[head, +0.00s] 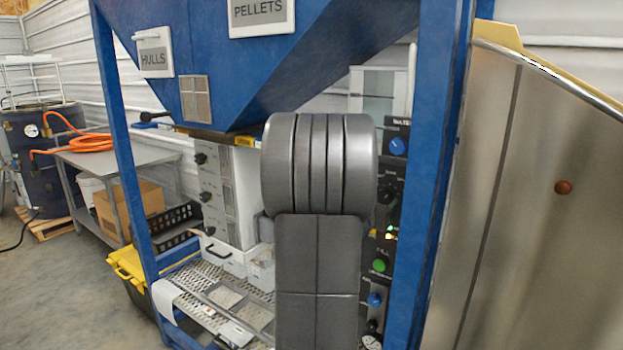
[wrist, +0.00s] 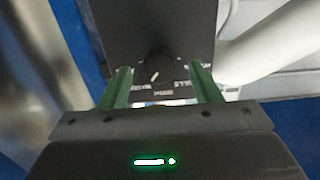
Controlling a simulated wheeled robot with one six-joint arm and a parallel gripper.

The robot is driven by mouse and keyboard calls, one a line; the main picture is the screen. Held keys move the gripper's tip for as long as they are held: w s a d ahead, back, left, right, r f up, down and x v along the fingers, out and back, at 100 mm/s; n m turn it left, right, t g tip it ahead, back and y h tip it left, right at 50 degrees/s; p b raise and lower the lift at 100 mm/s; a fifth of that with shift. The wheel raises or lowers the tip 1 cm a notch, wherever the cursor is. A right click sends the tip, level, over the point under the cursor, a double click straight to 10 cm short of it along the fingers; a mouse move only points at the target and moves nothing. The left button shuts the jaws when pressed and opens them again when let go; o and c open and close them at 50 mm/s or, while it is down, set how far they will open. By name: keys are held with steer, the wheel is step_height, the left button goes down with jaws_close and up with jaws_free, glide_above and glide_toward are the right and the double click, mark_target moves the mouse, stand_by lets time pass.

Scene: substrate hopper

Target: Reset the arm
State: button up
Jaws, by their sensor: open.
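My gripper (wrist: 160,70) shows in the wrist view, its two green fingers apart with nothing held between them. A black rotary knob (wrist: 154,70) with a white pointer mark and white lettering around it sits on a dark panel (wrist: 150,22) beyond the fingertips. The fingers appear to stand on either side of the knob; whether they touch it I cannot tell. In the head view my arm stands in the middle, folded in front of the hopper frame, and hides my gripper and part of the control panel (head: 396,238).
The blue hopper (head: 330,55) and its frame post (head: 438,150) stand close around the arm. The panel carries a blue knob (head: 397,147) and a green button (head: 379,265). A metal wall (head: 540,220) is at right. Open floor (head: 60,290) lies at left.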

steer(key=v, duration=0.8)
steer(key=shift+b, duration=0.4)
steer(key=shift+w, duration=0.1)
